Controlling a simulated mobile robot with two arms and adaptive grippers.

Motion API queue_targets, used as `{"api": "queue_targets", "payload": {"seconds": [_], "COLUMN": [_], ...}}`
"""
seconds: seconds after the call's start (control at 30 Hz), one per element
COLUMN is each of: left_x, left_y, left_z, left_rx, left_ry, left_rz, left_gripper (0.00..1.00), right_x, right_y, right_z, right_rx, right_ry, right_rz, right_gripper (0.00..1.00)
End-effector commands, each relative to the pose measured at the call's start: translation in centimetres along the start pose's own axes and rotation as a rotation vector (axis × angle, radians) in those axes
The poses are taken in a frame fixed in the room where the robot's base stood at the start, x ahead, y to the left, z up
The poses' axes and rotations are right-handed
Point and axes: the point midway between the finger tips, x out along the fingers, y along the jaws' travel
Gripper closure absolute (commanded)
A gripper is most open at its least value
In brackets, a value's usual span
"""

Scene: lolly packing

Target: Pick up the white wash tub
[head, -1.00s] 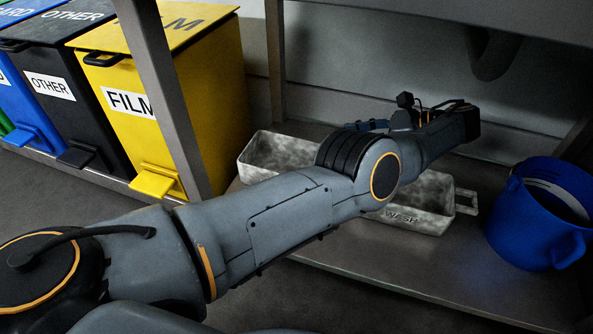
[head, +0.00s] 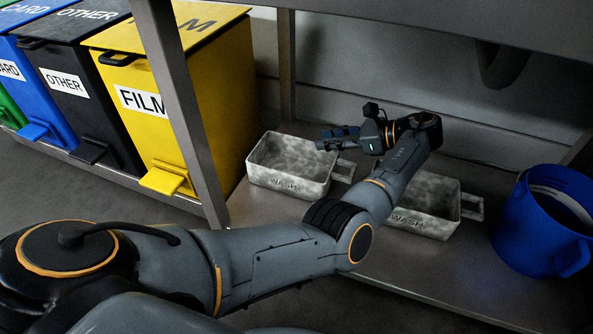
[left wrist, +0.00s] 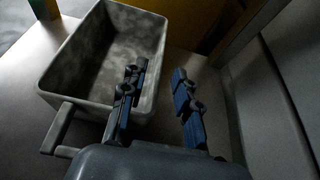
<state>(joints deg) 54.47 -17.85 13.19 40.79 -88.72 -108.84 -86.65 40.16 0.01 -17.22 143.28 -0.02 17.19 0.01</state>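Two grey-white mottled tubs marked WASH sit upright on the low shelf: the left tub (head: 290,182) and the right tub (head: 428,222), partly hidden behind my left arm. My left gripper (head: 335,138) is above and behind the right end of the left tub, near its handle (head: 345,172). In the left wrist view, the gripper's blue fingers (left wrist: 156,95) are apart with nothing between them. One finger overlaps the rim of an empty tub (left wrist: 108,55) in that view; I cannot tell whether they touch. The tub's handle (left wrist: 60,130) shows at lower left. My right gripper is not in view.
A blue bucket (head: 540,225) stands at the right of the shelf (head: 330,255). A metal table leg (head: 185,110) rises left of the tubs, with a yellow FILM bin (head: 215,90) behind it. A table top overhangs the shelf.

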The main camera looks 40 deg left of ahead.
Motion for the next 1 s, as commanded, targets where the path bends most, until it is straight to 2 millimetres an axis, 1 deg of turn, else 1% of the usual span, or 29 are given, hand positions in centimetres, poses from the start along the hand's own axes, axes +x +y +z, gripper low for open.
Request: {"api": "queue_targets", "payload": {"seconds": [0.17, 0.3, 0.5, 0.63, 0.87, 0.97, 1.0], "left_x": [1.1, 2.7, 4.8, 5.3, 5.3, 5.3, 5.3], "left_y": [0.0, -0.1, -0.2, -0.2, -0.2, -0.2, -0.2], "left_z": [-0.5, -0.8, -0.7, -0.4, -0.2, -0.2, -0.2], "left_rx": [-0.002, -0.004, -0.002, -0.001, 0.0, 0.0, 0.0], "left_ry": [0.0, 0.002, 0.0, 0.0, 0.0, 0.0, 0.0], "left_rz": [0.002, 0.001, 0.001, 0.001, 0.001, 0.001, 0.001], "left_gripper": [0.69, 0.69, 0.69, 0.69, 0.69, 0.87, 0.95], "right_x": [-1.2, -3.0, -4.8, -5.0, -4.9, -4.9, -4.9], "right_y": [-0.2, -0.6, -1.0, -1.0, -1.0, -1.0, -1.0], "right_z": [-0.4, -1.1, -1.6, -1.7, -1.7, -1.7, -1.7], "right_rx": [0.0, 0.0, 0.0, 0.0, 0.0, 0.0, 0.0], "right_ry": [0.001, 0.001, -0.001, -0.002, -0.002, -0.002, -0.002], "right_rz": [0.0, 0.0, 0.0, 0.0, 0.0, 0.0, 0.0], "right_gripper": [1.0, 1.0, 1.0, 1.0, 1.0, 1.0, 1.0]}}
